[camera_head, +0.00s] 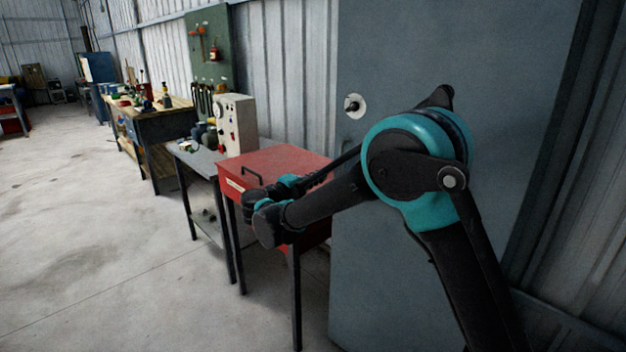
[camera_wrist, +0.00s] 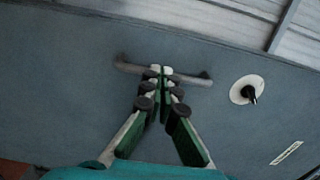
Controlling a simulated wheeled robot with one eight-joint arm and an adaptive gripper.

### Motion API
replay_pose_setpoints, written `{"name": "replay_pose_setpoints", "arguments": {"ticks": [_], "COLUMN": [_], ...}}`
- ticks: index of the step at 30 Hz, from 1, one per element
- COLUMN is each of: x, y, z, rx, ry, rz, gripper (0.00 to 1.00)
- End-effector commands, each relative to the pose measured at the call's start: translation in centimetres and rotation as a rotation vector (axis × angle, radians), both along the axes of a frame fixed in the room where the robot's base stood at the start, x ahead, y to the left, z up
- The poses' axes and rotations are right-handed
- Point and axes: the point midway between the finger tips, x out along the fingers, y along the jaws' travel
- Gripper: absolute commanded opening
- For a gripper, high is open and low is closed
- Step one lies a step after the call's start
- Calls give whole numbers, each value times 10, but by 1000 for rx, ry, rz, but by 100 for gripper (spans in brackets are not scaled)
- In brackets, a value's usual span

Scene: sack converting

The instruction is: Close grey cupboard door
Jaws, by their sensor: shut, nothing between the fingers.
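The grey cupboard door (camera_head: 480,60) is a large flat upright panel at the right of the head view. It fills most of the wrist view (camera_wrist: 60,90). A bar handle (camera_wrist: 197,79) and a black knob on a white disc (camera_wrist: 247,90) are on it; the knob (camera_head: 354,106) also shows in the head view. I cannot tell how far the door stands ajar. My gripper (camera_wrist: 160,71) is shut and empty, its fingertips overlapping the middle of the handle in the wrist view. Whether they touch it is unclear. My arm covers part of the door in the head view.
A grey control box (camera_head: 236,125) and a wooden workbench (camera_head: 150,108) stand farther back. Open concrete floor (camera_head: 90,230) lies to the left.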

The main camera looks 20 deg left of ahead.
Motion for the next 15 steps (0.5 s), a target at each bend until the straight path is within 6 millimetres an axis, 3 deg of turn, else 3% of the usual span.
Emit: {"name": "replay_pose_setpoints", "arguments": {"ticks": [7, 15], "x": [47, 77], "y": [-16, -25], "z": [0, 0], "rx": [0, 1], "ry": [0, 0], "rz": [-3, 0], "gripper": [0, 0]}}
